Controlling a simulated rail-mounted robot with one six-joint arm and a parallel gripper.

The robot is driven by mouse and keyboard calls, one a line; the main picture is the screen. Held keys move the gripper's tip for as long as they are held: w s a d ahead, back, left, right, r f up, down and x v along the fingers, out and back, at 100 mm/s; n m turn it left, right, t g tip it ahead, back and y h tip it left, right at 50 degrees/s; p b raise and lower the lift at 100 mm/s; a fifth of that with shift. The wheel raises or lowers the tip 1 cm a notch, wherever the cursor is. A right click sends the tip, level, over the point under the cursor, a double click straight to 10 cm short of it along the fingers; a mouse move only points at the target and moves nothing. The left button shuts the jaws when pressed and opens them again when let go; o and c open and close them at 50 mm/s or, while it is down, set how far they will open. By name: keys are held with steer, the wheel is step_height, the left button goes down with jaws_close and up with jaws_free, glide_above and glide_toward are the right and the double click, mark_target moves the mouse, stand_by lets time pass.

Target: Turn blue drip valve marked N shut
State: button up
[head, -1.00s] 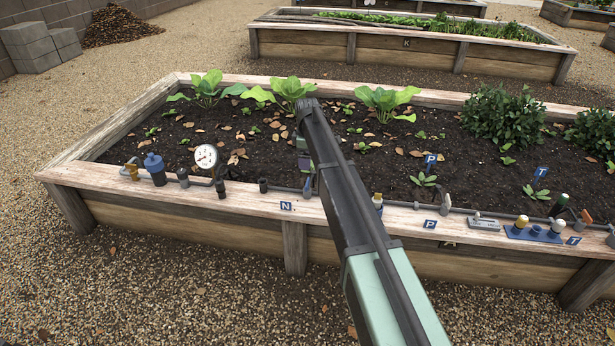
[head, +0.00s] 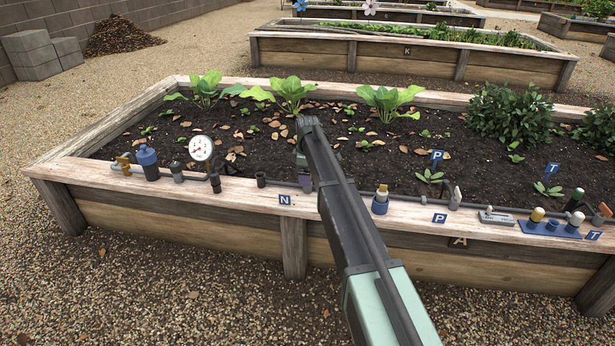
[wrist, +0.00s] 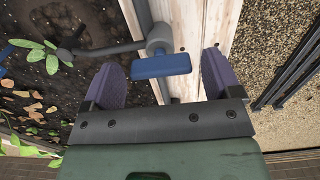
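The blue valve handle (wrist: 160,66) is a flat bar on a grey fitting, seen in the wrist view. It lies crosswise in that picture, roughly in line with the grey branch pipe (wrist: 105,50) running toward the soil. My gripper (wrist: 167,75) is open, with one purple finger on each side of the handle and gaps between. In the head view the tag marked N (head: 285,199) is on the bed's front board, just left of my gripper (head: 304,182). The handle is hidden there behind my arm.
Along the bed's front rim (head: 235,193) stand a pressure gauge (head: 201,148), a blue canister (head: 148,160) and a blue-based bottle (head: 381,198). Tags P (head: 440,218) and T (head: 594,235) are farther right. Leafy plants (head: 292,91) grow behind my gripper.

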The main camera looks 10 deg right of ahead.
steer(key=c, duration=0.7)
steer(key=shift+c, duration=0.2)
steer(key=shift+m, duration=0.4)
steer(key=m, duration=0.3)
steer(key=shift+m, duration=0.3)
steer(key=m, duration=0.4)
steer(key=shift+m, duration=0.3)
steer(key=m, duration=0.4)
steer(key=shift+m, duration=2.5)
